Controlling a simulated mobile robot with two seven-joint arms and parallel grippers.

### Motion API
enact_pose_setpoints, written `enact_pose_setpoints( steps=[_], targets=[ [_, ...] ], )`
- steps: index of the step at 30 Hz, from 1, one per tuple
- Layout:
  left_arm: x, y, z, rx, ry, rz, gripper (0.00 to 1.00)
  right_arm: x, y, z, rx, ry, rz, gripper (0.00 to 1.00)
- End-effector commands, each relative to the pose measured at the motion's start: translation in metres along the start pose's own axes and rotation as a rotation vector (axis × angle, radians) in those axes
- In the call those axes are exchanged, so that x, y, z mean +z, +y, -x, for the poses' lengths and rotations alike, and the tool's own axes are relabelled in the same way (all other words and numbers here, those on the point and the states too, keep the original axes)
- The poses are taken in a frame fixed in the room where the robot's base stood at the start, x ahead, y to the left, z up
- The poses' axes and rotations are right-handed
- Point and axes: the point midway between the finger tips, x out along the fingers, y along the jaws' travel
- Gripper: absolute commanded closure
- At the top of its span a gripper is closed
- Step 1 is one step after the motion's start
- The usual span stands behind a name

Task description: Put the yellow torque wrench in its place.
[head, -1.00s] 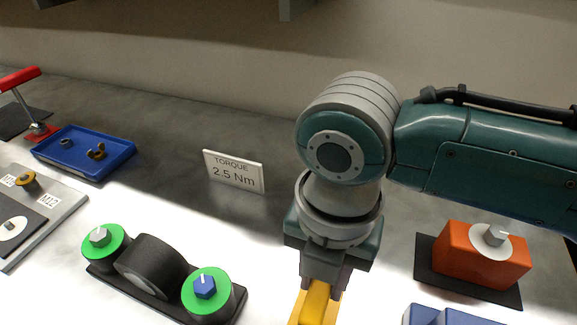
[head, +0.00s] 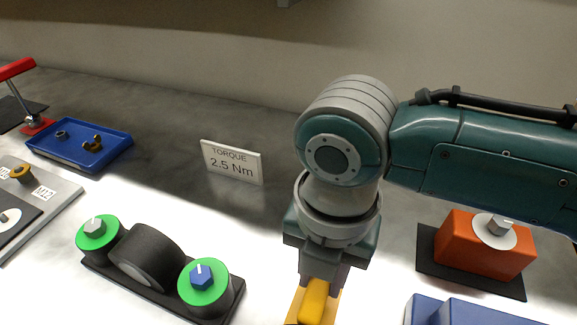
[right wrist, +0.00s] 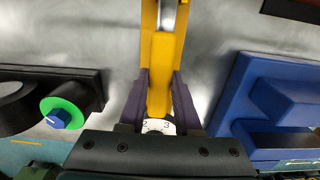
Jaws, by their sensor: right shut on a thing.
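The yellow torque wrench (head: 314,301) is between the fingers of my right gripper (head: 321,284), at the bottom of the head view. My right gripper is shut on it. In the right wrist view the wrench (right wrist: 162,75) runs up and away between the dark fingers of the gripper (right wrist: 160,108). A white dial with the numbers 2 and 3 shows at its near end. A blue holder (head: 470,314) stands to the right of the gripper, cut off by the frame. It shows larger in the right wrist view (right wrist: 240,85), with a raised block and a recess. My left gripper is out of view.
A black fixture (head: 145,256) with green-ringed knobs lies left of the gripper. An orange block (head: 468,249) on a dark mat stands to the right. A "TORQUE 2.5 Nm" sign (head: 231,162) stands behind. A blue tray (head: 75,150) with small parts is at the far left.

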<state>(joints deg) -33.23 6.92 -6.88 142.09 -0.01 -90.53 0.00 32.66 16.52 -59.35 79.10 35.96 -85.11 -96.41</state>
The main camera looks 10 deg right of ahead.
Motion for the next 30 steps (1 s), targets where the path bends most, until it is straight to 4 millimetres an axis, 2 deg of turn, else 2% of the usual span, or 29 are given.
enact_pose_setpoints(
  steps=[15, 16, 24, 30],
  targets=[
    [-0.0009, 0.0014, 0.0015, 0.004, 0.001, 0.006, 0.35, 0.0001, 0.0007, -0.0022, 0.002, 0.000, 0.001, 1.00],
    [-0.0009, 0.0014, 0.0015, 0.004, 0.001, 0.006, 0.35, 0.0001, 0.0008, -0.0022, 0.002, -0.001, 0.001, 0.65],
    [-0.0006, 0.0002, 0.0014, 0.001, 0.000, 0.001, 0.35, 0.0000, 0.0004, -0.0025, 0.001, 0.000, 0.001, 0.34],
    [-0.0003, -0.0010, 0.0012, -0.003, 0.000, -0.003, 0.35, -0.0003, -0.0003, -0.0033, -0.001, 0.001, 0.001, 0.33]
  ],
)
